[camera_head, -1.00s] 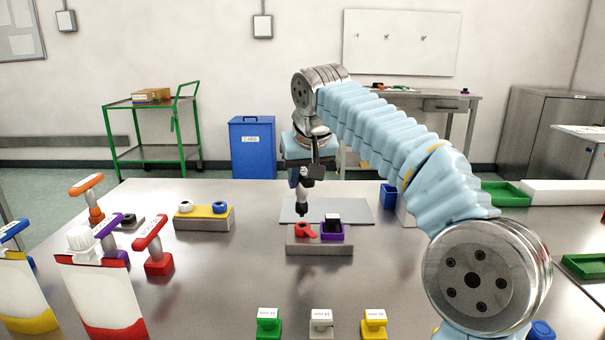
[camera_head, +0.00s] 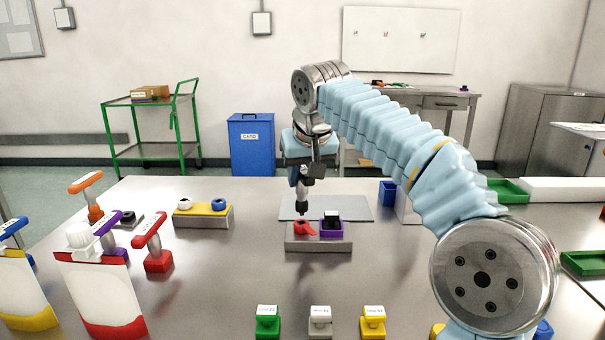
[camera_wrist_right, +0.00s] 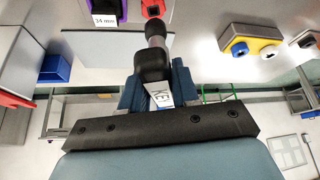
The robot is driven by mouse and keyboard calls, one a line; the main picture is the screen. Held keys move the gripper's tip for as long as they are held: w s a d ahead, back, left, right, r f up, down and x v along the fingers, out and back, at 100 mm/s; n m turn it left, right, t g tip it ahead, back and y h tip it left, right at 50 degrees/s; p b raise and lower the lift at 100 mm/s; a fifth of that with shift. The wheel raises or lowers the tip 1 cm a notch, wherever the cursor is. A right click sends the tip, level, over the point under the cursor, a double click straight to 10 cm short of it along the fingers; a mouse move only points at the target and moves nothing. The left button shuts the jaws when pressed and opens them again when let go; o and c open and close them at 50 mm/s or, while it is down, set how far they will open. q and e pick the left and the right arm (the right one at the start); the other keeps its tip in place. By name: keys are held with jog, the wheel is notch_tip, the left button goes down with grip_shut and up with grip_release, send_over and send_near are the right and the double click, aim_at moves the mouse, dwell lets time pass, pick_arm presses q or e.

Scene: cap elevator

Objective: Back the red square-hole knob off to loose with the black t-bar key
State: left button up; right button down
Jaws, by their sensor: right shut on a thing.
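The red square-hole knob (camera_head: 304,228) sits on the left of a small grey block (camera_head: 318,244) in the middle of the table. Its pointer sticks out to the right. My right gripper (camera_head: 302,178) is above it, shut on the black t-bar key (camera_head: 302,198). The key hangs about upright with its tip at the knob; I cannot tell how deep it sits. In the right wrist view the key (camera_wrist_right: 154,60) runs from between my fingers to the red knob (camera_wrist_right: 153,8), whose hole it hides. My left gripper is not in view.
A purple-rimmed part with a black top (camera_head: 332,228) stands close right of the knob. A yellow-topped block (camera_head: 204,216) and several coloured t-handles, one red (camera_head: 152,240), are to the left. Small labelled blocks (camera_head: 320,322) line the front. A grey mat (camera_head: 350,208) lies behind.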

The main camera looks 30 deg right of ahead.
aim_at(302, 201)
jog(key=shift+f+b, duration=1.15)
jog(key=shift+f, duration=0.25)
dwell(0.9)
jog(key=shift+f, duration=0.15)
dwell(0.3)
